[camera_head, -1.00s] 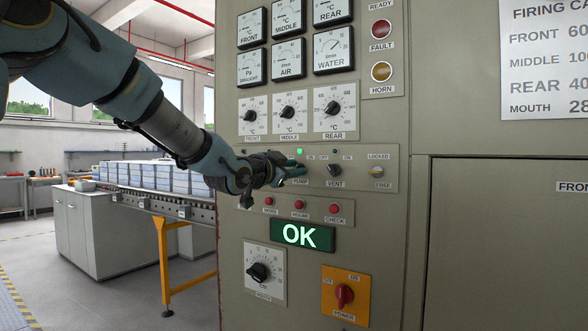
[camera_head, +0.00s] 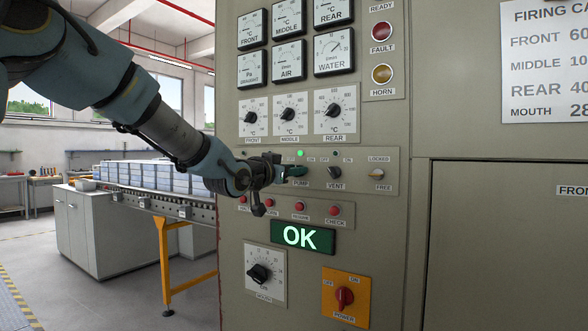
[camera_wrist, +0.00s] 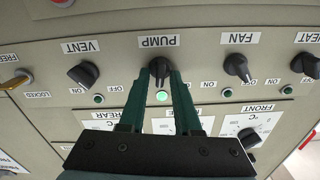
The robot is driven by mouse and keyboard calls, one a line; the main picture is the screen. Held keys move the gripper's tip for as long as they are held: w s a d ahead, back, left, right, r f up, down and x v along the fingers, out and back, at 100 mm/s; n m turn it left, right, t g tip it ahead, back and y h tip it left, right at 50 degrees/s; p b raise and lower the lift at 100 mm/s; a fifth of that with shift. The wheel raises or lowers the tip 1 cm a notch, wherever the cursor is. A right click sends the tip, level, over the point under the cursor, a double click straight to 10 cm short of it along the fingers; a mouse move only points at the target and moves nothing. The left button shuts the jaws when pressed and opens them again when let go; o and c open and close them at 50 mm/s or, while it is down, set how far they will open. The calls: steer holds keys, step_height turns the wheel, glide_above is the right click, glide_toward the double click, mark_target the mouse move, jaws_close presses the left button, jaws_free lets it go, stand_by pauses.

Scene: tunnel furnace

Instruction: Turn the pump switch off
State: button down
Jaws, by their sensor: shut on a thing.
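The pump switch (camera_wrist: 160,68) is a black rotary knob under the PUMP label (camera_wrist: 160,41) in the wrist view, which shows the panel upside down. My gripper (camera_wrist: 161,74) has its two green fingers on either side of this knob and is shut on it. In the head view my gripper (camera_head: 296,171) reaches the panel just above the PUMP label, and its fingers hide the knob. A green lamp (camera_head: 300,153) by the pump switch is lit; it also glows between my fingers in the wrist view (camera_wrist: 162,96).
The VENT knob (camera_head: 334,172) and FAN knob (camera_wrist: 237,67) flank the pump switch. Red buttons (camera_head: 300,206) and a lit OK display (camera_head: 303,236) sit below. The red power switch (camera_head: 344,295) is lower right. A conveyor with blue-grey boxes (camera_head: 150,178) stands behind left.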

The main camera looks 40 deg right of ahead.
steer(key=shift+w+a+n+p, duration=0.1)
steer(key=shift+n+p, duration=0.45)
steer(key=shift+n, duration=1.6)
steer(key=shift+w+n+p, duration=0.1)
steer(key=shift+n+p, duration=0.45)
steer(key=shift+n, duration=1.6)
steer(key=c, duration=0.9)
jaws_free()
steer(key=b+v, duration=0.1)
steer(key=v, duration=0.9)
steer(key=shift+a, duration=0.4)
